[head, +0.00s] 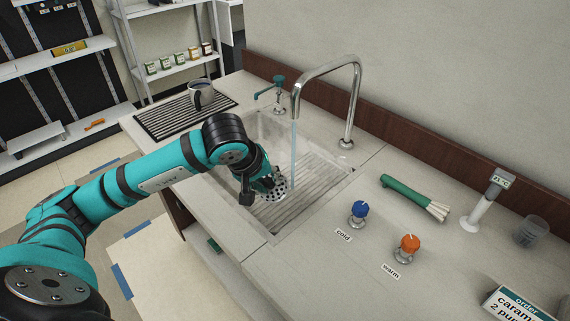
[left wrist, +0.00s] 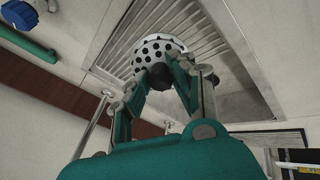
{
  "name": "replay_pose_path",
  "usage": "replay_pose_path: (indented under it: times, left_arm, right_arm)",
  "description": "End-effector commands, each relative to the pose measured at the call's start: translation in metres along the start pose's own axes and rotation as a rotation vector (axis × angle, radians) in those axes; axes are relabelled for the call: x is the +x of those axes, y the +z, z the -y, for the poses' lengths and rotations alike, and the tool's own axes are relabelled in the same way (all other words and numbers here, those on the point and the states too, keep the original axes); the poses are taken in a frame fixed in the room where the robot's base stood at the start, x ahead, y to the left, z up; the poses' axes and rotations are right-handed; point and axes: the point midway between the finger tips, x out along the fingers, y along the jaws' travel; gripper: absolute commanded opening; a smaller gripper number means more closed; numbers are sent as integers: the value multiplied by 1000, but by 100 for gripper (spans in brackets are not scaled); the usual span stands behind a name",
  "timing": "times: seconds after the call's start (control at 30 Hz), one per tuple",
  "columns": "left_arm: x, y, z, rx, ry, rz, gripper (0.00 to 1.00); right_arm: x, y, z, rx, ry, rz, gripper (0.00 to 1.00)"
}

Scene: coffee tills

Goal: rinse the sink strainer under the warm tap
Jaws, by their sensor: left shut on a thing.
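The sink strainer (head: 281,187) is a pale cup dotted with dark holes. My left gripper (head: 264,184) is shut on it and holds it over the sink (head: 310,204); it fills the fingertips in the left wrist view (left wrist: 158,46). The curved chrome tap (head: 327,67) runs a thin bluish stream (head: 293,150). The stream comes down at the strainer's right edge; I cannot tell whether it touches. The orange warm knob (head: 408,246) and the blue cold knob (head: 358,211) stand right of the sink. My right gripper is out of view.
A mug (head: 201,94) stands on a dark ribbed mat (head: 166,124). A green-topped dispenser (head: 277,92) stands behind the sink.

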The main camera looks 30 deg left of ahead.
Motion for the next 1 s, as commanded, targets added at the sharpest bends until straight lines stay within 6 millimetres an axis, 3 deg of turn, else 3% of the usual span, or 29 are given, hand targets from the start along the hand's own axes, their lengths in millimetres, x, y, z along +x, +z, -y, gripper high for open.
replay_pose_path:
  times: [0.6,1.0]
  left_arm:
    - [-53,14,16,1,0,-2,0]
    - [-59,17,18,0,0,0,0]
  right_arm:
    - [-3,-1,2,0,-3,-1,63]
    - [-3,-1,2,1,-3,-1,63]
